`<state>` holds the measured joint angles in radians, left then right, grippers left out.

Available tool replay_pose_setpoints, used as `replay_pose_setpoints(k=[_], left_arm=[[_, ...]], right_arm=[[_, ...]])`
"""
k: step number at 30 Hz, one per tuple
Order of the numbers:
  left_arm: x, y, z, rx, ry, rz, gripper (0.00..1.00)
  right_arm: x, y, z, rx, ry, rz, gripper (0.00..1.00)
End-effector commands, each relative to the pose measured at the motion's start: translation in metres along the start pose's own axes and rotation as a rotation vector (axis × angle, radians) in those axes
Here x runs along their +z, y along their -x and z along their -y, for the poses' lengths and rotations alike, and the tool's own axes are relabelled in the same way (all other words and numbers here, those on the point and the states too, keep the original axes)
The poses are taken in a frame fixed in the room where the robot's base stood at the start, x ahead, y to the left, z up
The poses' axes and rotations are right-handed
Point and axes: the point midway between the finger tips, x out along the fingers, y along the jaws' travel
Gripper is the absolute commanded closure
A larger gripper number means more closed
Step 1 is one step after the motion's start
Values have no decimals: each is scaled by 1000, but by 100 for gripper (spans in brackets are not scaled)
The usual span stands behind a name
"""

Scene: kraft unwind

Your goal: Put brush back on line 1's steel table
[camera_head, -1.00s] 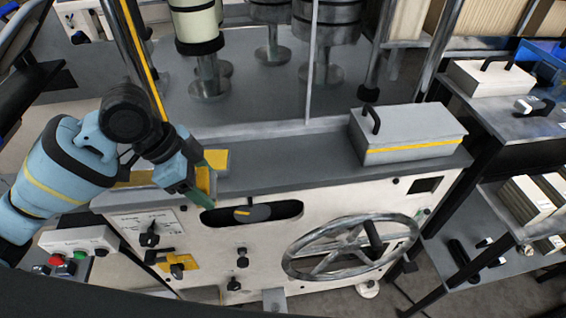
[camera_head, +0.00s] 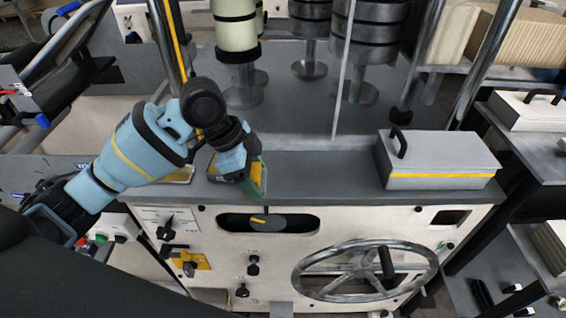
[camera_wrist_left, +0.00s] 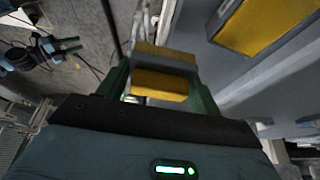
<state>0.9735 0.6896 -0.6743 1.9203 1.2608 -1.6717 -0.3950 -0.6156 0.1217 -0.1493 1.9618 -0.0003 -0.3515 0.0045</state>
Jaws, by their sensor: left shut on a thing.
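My right gripper is not in view.
A grey lidded box (camera_head: 440,165) with a yellow stripe and black handle stands on the ledge's right end. A handwheel (camera_head: 365,270) and knobs project from the machine front. Upright posts (camera_head: 168,40) rise behind. The ledge middle is clear.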

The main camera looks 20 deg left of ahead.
Motion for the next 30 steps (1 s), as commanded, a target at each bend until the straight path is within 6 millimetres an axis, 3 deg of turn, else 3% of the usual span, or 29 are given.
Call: replay_pose_setpoints(k=[12,26,30], left_arm=[[-36,-25,69,2,2,0,56],[-45,-29,85,0,0,-1,56],[-40,-43,88,3,2,1,56]], right_arm=[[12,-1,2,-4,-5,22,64],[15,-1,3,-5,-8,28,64],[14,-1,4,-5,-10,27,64]])
